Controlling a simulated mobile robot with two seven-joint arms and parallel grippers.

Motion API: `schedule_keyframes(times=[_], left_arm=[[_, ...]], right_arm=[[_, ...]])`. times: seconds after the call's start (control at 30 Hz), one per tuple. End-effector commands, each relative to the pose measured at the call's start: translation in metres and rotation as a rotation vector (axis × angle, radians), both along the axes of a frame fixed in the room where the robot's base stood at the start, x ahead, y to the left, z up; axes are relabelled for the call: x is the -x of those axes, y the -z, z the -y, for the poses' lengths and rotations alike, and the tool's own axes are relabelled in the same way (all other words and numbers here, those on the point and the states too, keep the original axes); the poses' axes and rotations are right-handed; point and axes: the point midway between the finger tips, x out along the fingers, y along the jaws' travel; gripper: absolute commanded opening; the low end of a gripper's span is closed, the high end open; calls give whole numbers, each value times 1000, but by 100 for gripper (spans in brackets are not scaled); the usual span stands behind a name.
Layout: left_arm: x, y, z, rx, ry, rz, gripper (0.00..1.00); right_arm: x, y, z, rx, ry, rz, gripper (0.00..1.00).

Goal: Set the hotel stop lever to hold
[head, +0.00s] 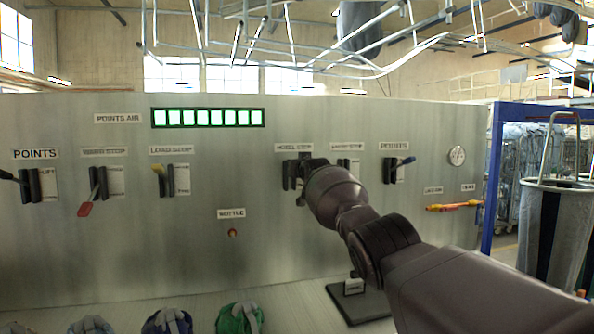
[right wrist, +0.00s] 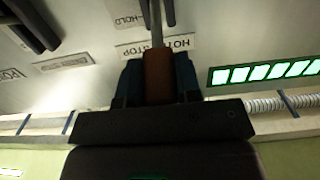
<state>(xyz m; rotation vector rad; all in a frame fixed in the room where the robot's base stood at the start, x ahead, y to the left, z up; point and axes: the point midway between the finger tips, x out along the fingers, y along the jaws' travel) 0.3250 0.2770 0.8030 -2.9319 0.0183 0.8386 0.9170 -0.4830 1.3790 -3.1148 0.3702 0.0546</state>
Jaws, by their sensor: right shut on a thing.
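The hotel stop lever has a brown handle (right wrist: 158,78) on a thin grey shaft that runs into a dark slotted housing. My right gripper (right wrist: 158,92) is shut on this handle, one finger on each side. The HOTEL STOP label (right wrist: 160,46) and part of a plate reading HOLD (right wrist: 128,14) show beside the lever, upside down. In the head view my right wrist covers most of the lever, and only its dark housing (head: 290,172) under the label (head: 293,147) shows. I cannot tell the lever's exact setting. My left gripper is not in view.
A green-lit display (head: 208,117) is above. Bags (head: 240,318) lie below. A blue frame (head: 492,180) stands at the right.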

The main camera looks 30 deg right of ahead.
Motion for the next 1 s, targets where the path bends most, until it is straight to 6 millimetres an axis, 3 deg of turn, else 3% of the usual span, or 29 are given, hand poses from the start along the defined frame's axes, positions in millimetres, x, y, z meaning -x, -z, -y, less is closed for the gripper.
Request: schedule_keyframes(times=[0.23,0.73,0.77,0.9,1.0], left_arm=[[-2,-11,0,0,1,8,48],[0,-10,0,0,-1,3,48],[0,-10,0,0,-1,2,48],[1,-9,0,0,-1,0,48],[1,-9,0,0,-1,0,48]], right_arm=[[1,-7,0,-12,0,-55,0],[1,-9,1,-14,0,-64,0],[1,-10,1,-14,0,-64,33],[1,-10,1,-14,0,-64,55],[1,-9,1,-14,0,-64,57]])
